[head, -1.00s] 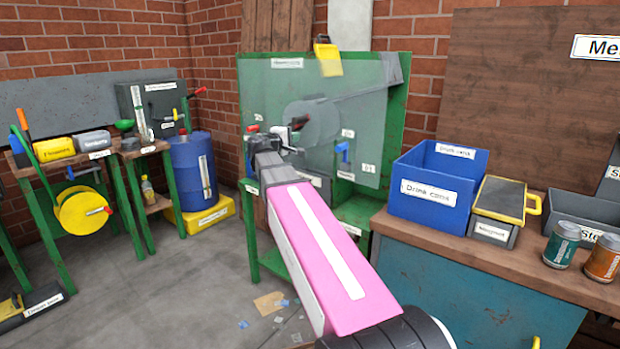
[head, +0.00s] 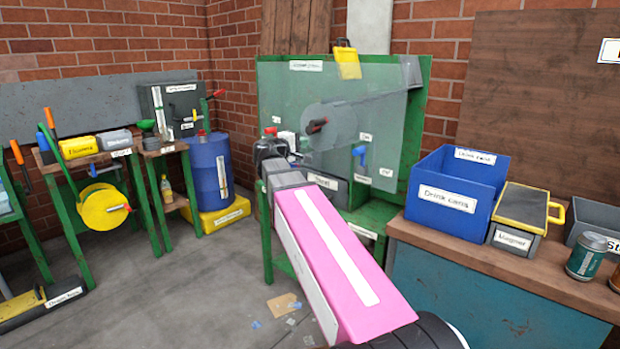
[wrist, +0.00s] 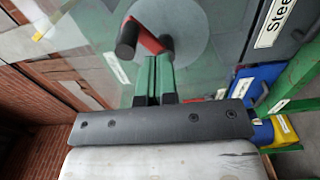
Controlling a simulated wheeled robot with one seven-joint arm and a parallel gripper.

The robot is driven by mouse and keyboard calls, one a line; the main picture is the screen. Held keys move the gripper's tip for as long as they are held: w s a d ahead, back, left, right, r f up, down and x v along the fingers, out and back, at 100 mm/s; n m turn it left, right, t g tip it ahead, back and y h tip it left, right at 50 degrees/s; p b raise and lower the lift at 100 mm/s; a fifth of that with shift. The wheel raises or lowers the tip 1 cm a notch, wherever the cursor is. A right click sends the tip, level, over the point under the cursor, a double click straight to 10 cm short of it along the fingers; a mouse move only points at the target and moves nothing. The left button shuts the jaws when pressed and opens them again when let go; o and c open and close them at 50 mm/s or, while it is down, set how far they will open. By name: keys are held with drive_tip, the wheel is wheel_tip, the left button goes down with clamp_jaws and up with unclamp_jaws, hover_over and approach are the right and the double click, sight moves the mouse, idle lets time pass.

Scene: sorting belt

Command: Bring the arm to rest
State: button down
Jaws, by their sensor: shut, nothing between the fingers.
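My gripper (head: 271,148) is at the far end of my pink arm, in front of the green-framed machine with the clear panel (head: 375,110). In the wrist view its two fingers (wrist: 153,78) are together with nothing between them. Ahead of them in that view is a crank with a red arm and black knobs (wrist: 145,36) on a round disc (wrist: 178,30). The crank (head: 317,126) also shows in the head view. I cannot tell the exact gap between fingers and crank; they look apart.
A blue drink cans bin (head: 447,201), a yellow-lidded grey box (head: 521,214) and a green can (head: 587,256) stand on the wooden bench at right. A blue drum (head: 211,170) and a green stand with a yellow reel (head: 104,210) are at left. The floor between is mostly clear.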

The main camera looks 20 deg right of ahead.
drive_tip(key=shift+f, duration=0.1)
drive_tip(key=s+f+m+g+y, duration=0.1)
drive_tip(key=s+f+g+y, duration=0.25)
drive_tip(key=f, duration=0.95)
drive_tip(key=s+f+m+g+y, duration=0.2)
drive_tip(key=s+f+y, duration=0.15)
drive_tip(key=f, duration=0.95)
drive_tip(key=s+a+f+m+g+y, duration=0.2)
drive_tip(key=s+a+f+y, duration=0.1)
drive_tip(key=s+f, duration=0.4)
drive_tip(key=s+a+f+m+g+y, duration=0.1)
drive_tip(key=s+f+y, duration=0.4)
drive_tip(key=f, duration=0.6)
drive_tip(key=s+a+g, duration=0.1)
drive_tip(key=s+a, duration=0.1)
drive_tip(key=shift+s+a+m, duration=0.2)
drive_tip(key=shift+s+m, duration=0.15)
drive_tip(key=shift+m, duration=0.05)
drive_tip(key=shift+w+g, duration=0.1)
drive_tip(key=shift+g, duration=0.15)
